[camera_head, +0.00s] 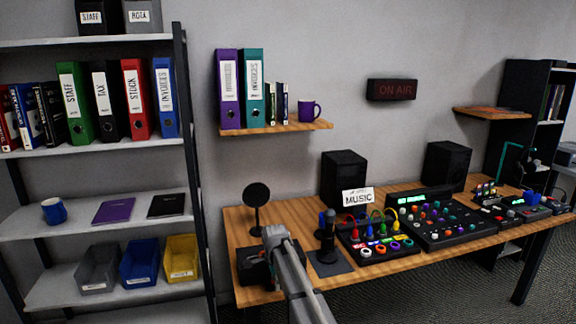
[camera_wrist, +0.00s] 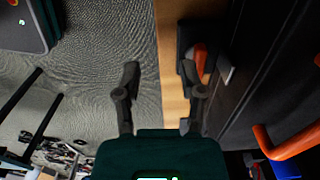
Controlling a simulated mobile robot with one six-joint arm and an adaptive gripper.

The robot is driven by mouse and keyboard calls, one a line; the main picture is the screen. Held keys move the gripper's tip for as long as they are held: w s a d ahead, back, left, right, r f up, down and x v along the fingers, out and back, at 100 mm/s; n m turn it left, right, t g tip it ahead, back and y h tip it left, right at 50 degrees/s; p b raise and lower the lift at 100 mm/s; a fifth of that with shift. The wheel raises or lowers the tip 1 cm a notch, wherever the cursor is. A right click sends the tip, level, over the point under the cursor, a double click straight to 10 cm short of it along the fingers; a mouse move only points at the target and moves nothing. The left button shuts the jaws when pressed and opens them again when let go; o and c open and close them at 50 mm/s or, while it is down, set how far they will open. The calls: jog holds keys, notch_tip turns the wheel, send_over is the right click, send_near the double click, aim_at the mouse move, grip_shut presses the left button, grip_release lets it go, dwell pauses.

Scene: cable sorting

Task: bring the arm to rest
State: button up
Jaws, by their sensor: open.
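My gripper (camera_wrist: 161,80) shows in the wrist view with its two dark fingers apart and nothing between them. Behind the gap are grey floor and a strip of wooden desk edge (camera_wrist: 170,85). A dark part with an orange piece (camera_wrist: 200,56) lies beyond the right finger; I cannot tell whether they touch. A grey link of my arm reaches up over the desk front in the head view, where I cannot make out the gripper clearly.
The desk (camera_head: 440,257) carries a black mixer (camera_head: 450,235), two speakers (camera_head: 344,178), a microphone (camera_head: 328,236) and small devices at right. A shelf unit (camera_head: 120,148) stands left.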

jog(key=shift+d+f, duration=0.1)
jog(key=shift+d, duration=0.05)
jog(key=s+d+r+n+p, duration=0.4)
jog(key=s+d+n, duration=0.1)
jog(key=s+d, duration=0.2)
jog(key=s+d+r+n+p, duration=0.4)
jog(key=s+d, duration=0.3)
jog(key=s, duration=0.3)
jog(key=s+d+r+n+p, duration=0.3)
jog(key=s+d+n, duration=0.3)
jog(key=s, duration=0.3)
jog(key=shift+s+d+r+p, duration=0.15)
jog(key=shift+d+r+p, duration=0.3)
jog(key=shift+d, duration=0.1)
